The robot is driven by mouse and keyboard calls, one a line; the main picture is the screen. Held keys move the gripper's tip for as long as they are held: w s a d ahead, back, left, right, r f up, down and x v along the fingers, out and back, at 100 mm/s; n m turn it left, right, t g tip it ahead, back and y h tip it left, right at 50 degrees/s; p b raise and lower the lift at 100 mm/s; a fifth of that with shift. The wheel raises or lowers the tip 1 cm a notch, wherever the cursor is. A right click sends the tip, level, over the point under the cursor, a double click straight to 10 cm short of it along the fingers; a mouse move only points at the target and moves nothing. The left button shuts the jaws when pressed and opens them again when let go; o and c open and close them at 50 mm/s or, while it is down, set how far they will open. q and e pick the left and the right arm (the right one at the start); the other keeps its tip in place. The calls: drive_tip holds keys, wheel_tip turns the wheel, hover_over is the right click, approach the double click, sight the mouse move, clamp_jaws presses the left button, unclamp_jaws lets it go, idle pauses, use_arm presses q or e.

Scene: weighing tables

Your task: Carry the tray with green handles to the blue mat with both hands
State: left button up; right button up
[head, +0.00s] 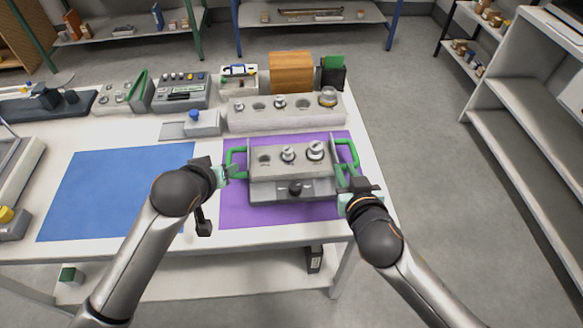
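The grey tray (262,178) with a green left handle (231,157) and a green right handle (354,152) sits on the purple mat (240,212). It carries several metal weights (315,151), and a dark knob shows at its front. My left gripper (228,174) is at the left handle, and my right gripper (343,177) is at the lower part of the right handle. Whether either one grips its handle is unclear, as the fingers are small and partly hidden. The blue mat (110,195) lies flat and empty to the left of the purple mat.
A pale block (245,118) holding weights stands just behind the tray. A small device with a blue knob (195,123) stands behind the gap between the mats. Scales, a wooden box (291,72) and a dark box line the back. My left forearm crosses the blue mat's right edge.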

sight(231, 161)
use_arm(q)
drive_tip(key=x, duration=0.9)
use_arm(e)
drive_tip(key=x, duration=0.9)
use_arm(q)
drive_tip(key=shift+s, duration=0.1)
drive_tip(key=c, duration=0.4)
use_arm(e)
clamp_jaws()
use_arm(q)
clamp_jaws()
drive_tip(key=shift+r, duration=0.25)
use_arm(e)
drive_tip(key=shift+r, duration=0.3)
